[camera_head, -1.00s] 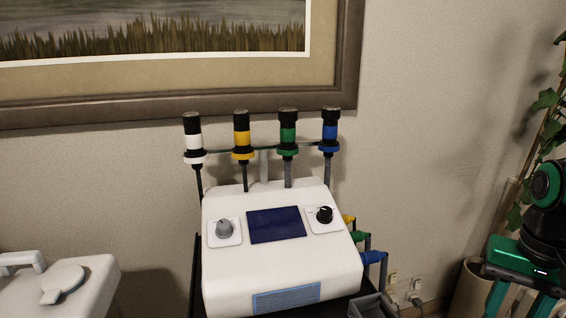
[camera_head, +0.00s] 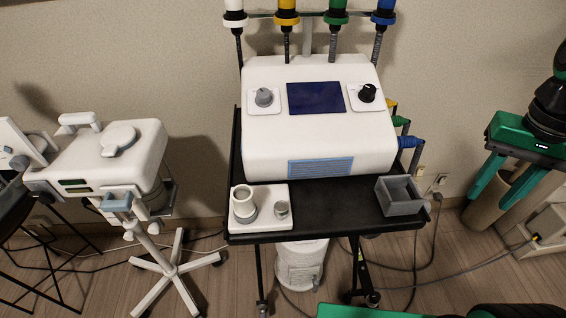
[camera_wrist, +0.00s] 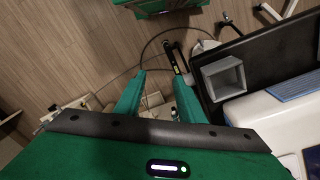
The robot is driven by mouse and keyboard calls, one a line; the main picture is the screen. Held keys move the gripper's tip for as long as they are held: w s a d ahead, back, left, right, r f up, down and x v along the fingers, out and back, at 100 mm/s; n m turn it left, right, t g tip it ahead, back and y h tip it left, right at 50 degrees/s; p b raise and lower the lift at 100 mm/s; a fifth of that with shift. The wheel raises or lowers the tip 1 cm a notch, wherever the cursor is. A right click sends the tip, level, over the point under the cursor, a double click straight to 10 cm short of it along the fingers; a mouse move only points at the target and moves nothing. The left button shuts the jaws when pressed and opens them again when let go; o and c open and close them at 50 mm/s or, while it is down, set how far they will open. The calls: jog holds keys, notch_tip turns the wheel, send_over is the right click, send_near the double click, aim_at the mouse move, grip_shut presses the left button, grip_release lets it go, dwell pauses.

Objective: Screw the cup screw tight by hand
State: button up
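A white base plate (camera_head: 267,218) lies at the left front of the black cart top. On it stand a white cup (camera_head: 242,196) with a grey band around its lower part and a small grey metallic cup (camera_head: 282,210) to its right. I cannot tell for sure which part is the cup screw, or how tight anything is. My gripper (camera_head: 487,202) is at the right, beyond the cart's right edge and far from both cups. Its green fingers are apart and nothing is between them. The wrist view also shows my gripper (camera_wrist: 158,76) open, with neither cup in sight.
The black cart top (camera_head: 335,205) carries a white console (camera_head: 318,135) behind the plate and an open grey box (camera_head: 401,209) at the right front. A white device (camera_head: 105,155) on a wheeled stand is at the left. Cables and a bin (camera_head: 488,218) are at the right.

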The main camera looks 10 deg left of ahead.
jog(key=w+a+n, duration=0.2)
jog(key=w+a, duration=0.2)
jog(key=a, duration=0.4)
jog(key=n, duration=0.5)
send_near(281, 206)
jog(key=shift+d, duration=0.15)
jog(key=shift+f, duration=3.75)
jog(key=shift+f, duration=0.15)
